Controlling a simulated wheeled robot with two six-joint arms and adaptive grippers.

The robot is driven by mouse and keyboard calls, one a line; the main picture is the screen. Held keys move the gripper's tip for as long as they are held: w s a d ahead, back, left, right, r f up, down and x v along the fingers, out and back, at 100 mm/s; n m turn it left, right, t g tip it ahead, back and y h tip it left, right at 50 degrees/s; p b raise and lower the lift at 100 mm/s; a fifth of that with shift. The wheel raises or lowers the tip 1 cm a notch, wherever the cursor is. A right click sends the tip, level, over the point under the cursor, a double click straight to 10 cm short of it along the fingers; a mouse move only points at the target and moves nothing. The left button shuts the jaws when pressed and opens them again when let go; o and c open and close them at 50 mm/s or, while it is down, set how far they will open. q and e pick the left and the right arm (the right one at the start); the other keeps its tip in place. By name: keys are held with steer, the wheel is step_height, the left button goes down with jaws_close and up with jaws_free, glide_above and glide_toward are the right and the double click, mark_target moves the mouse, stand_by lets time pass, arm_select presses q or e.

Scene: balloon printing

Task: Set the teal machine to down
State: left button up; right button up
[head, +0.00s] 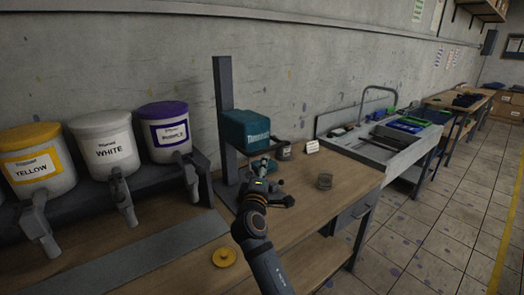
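The teal machine (246,131) is a boxy head on a dark upright column (225,100), standing on the wooden workbench (310,215) against the wall. The head sits partway up the column, above its dark base. My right gripper (268,168) is just below and in front of the teal head, at its lower edge. The fingers are small and dark here, so I cannot tell whether they touch the machine or how far apart they are. The lower front of the machine is partly hidden behind the gripper and wrist. My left gripper is not in view.
Yellow (38,165), white (104,148) and purple-lidded (168,132) paint dispensers stand at the left. A sink (375,142) stands beyond. Tiled floor is clear at the right.

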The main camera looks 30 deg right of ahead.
mark_target(268, 149)
steer(key=p+x, duration=0.3)
steer(key=x, duration=0.6)
steer(key=shift+w+d+r, duration=0.15)
steer(key=shift+w+d, duration=0.1)
steer(key=shift+d, duration=0.05)
steer(key=shift+w+d, duration=0.25)
jaws_close()
